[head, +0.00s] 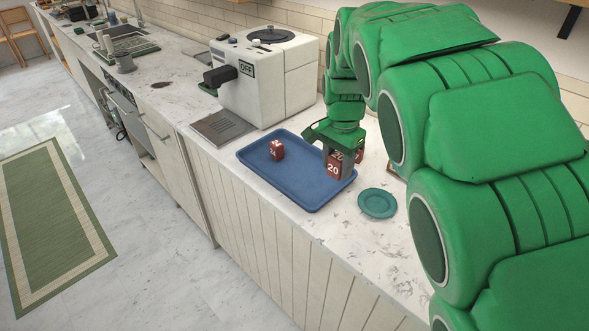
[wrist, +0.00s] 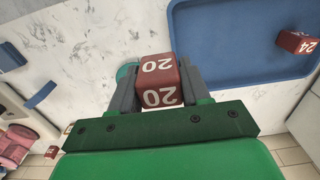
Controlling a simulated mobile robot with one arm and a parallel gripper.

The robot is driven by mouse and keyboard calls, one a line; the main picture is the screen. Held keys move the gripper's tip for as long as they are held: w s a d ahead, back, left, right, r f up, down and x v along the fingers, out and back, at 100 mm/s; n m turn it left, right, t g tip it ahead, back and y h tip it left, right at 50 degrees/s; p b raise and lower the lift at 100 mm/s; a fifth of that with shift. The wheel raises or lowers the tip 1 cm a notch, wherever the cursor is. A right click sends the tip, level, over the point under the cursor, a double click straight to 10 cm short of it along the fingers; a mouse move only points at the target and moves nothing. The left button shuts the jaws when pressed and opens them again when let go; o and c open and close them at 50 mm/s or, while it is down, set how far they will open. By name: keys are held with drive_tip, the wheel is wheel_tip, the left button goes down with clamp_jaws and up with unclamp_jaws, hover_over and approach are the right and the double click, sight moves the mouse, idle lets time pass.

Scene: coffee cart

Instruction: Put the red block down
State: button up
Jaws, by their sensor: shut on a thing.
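My gripper (head: 340,148) is shut on a red block marked 20 (head: 333,170) in the head view. In the wrist view the block (wrist: 158,82) sits between the two grey fingers of my gripper (wrist: 157,72). It hangs near the right end of the blue tray (head: 302,196); the wrist view shows it over pale counter beside the tray (wrist: 215,60). Its exact height above the surface is hard to tell. A second red block, marked 24 (head: 277,150), stands on the left part of the tray and shows in the wrist view (wrist: 297,42).
A teal saucer (head: 377,203) lies on the counter right of the tray, partly hidden behind the held block in the wrist view. A white coffee machine (head: 267,75) stands behind the tray. More red items (wrist: 20,133) show at the wrist view's lower left. The tray's middle is clear.

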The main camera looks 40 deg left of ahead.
drive_tip(key=shift+w+a+f, duration=0.1)
drive_tip(key=shift+a+f, duration=0.05)
drive_tip(key=shift+a, duration=0.35)
drive_tip(key=w+a+f, duration=0.4)
drive_tip(key=w+a, duration=0.2)
drive_tip(key=a, duration=0.1)
hover_over(322, 175)
drive_tip(key=shift+f, duration=4.4)
drive_tip(key=o, duration=1.1)
drive_tip(key=shift+f, duration=0.15)
drive_tip(key=shift+c, duration=0.2)
wheel_tip(322, 175, up, 12)
